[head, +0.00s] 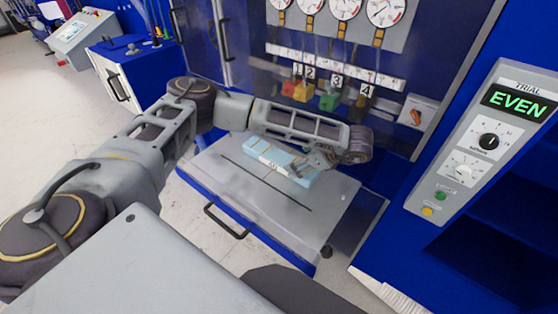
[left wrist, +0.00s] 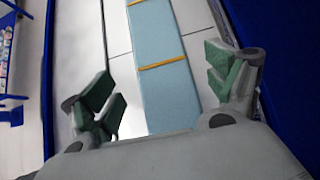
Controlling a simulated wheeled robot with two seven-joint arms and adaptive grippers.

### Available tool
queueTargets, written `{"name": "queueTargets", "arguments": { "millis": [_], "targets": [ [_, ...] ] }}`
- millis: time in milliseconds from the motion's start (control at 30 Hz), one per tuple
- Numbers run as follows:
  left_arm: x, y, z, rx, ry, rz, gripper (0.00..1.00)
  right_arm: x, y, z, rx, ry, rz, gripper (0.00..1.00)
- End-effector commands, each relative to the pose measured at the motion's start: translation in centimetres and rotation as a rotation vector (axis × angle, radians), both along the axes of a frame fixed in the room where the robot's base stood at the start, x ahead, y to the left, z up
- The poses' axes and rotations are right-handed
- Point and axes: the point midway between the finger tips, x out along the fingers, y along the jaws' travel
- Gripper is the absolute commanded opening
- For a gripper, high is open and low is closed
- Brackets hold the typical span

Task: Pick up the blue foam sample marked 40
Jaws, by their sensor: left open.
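The light blue foam sample (head: 259,150) lies on the pale platform, partly hidden by my left arm and gripper. A mark on its side is too small to read surely. In the left wrist view the foam (left wrist: 158,103) is a long block with two yellow bands. My left gripper (head: 312,162) is over the foam's right part. The left wrist view shows this gripper (left wrist: 163,88) open, with green-padded fingers on either side of the block and gaps between. I cannot tell its exact height above the foam. My right gripper is not in view.
The pale platform (head: 222,180) has a dark slot line and a drawer handle (head: 226,222) in front. Behind it, a blue cabinet carries gauges (head: 344,8) and numbered coloured pieces (head: 328,101). A panel at right reads EVEN (head: 518,102).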

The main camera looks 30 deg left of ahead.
Motion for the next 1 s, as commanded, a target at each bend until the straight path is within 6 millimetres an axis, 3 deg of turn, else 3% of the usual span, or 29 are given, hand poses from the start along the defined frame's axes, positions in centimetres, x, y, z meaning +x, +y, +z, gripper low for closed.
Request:
{"name": "queueTargets", "arguments": {
  "millis": [633,1000],
  "targets": [
    [0.4,3.4,-3.0,0.000,0.001,0.002,0.88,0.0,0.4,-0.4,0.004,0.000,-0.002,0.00],
    [0.5,3.8,-3.3,0.001,-0.001,0.001,0.88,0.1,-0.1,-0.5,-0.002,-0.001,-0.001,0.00]
  ]
}}
